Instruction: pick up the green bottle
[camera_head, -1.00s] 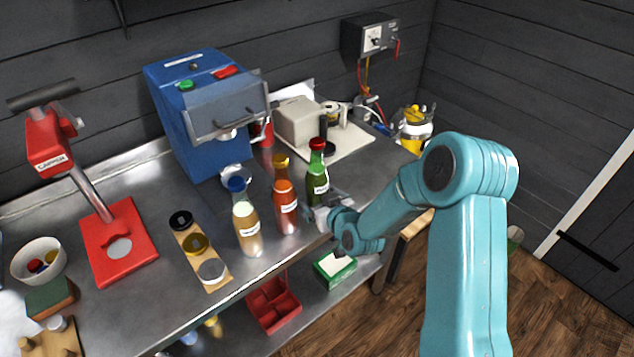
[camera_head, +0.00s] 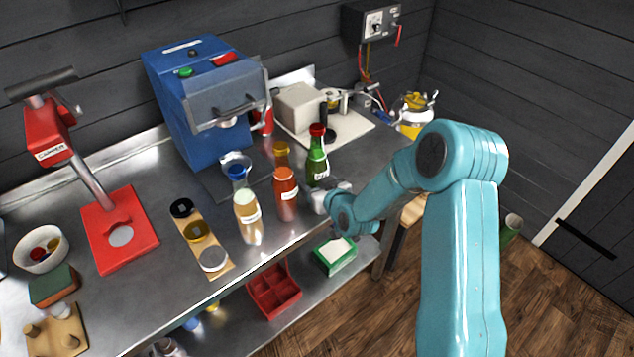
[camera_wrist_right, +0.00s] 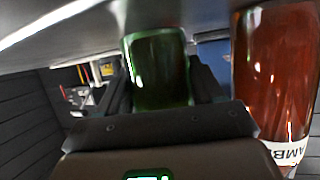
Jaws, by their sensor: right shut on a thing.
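The green bottle (camera_head: 317,163), with a red cap and a white label, stands upright at the right end of the row of bottles. My right gripper (camera_head: 322,190) is shut on its lower part, coming from the right front. In the wrist view the green bottle (camera_wrist_right: 160,70) sits between the two dark fingers (camera_wrist_right: 165,90). I cannot tell whether its base touches the bench. My left gripper is not in view.
An amber bottle (camera_head: 285,190) stands close left of the green one and fills the right side of the wrist view (camera_wrist_right: 272,75). A pale bottle (camera_head: 246,210) with a blue cap is further left. A blue machine (camera_head: 190,110) stands behind on the metal bench (camera_head: 140,300).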

